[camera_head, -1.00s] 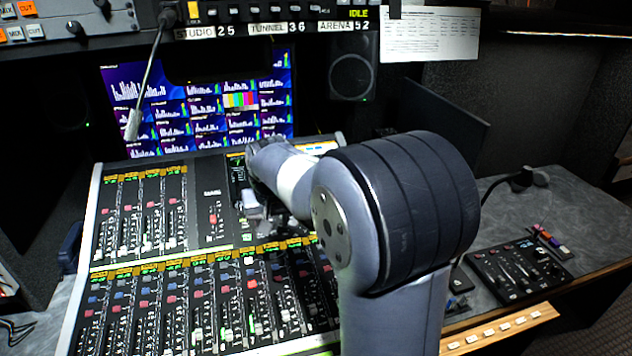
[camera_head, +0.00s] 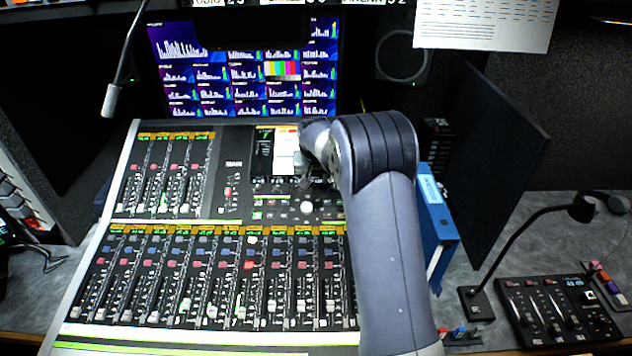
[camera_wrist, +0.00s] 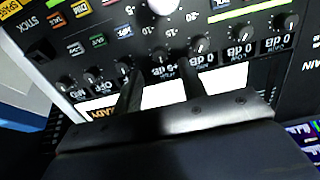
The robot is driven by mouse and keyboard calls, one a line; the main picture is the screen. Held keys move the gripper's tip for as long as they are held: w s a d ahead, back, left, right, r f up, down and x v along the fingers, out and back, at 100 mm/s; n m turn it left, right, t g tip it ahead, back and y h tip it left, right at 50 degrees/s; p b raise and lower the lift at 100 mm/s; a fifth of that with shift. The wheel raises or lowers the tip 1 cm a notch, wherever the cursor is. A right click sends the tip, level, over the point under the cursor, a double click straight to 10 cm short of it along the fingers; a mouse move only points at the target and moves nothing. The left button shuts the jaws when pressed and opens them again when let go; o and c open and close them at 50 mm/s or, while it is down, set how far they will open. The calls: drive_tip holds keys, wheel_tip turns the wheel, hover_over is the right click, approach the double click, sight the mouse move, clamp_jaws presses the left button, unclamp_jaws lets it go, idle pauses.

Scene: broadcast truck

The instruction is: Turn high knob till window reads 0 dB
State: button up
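The knob panel (camera_wrist: 220,47) shows upside down in the wrist view. A row of small dark knobs crosses it, each with a printed name and reading. The knob nearest the finger gap (camera_wrist: 158,56) has a plus dB reading (camera_wrist: 165,68) whose digit I cannot read surely. Knobs to its right show 0 dB (camera_wrist: 205,60). Names are too small to read surely, so I cannot tell which is the high knob. My gripper (camera_wrist: 160,76) has its two dark fingers apart with nothing between them. In the head view my gripper (camera_head: 314,178) is over the console's upper right part, partly hidden by my arm.
The mixing console (camera_head: 228,219) has several faders. A microphone (camera_head: 110,100) hangs at the upper left. A blue binder (camera_head: 436,222) stands right of my arm.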

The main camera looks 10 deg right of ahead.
sight(315, 186)
drive_tip(key=shift+p+x, duration=0.35)
drive_tip(key=shift+x, duration=1.95)
drive_tip(key=shift+c, duration=0.4)
clamp_jaws()
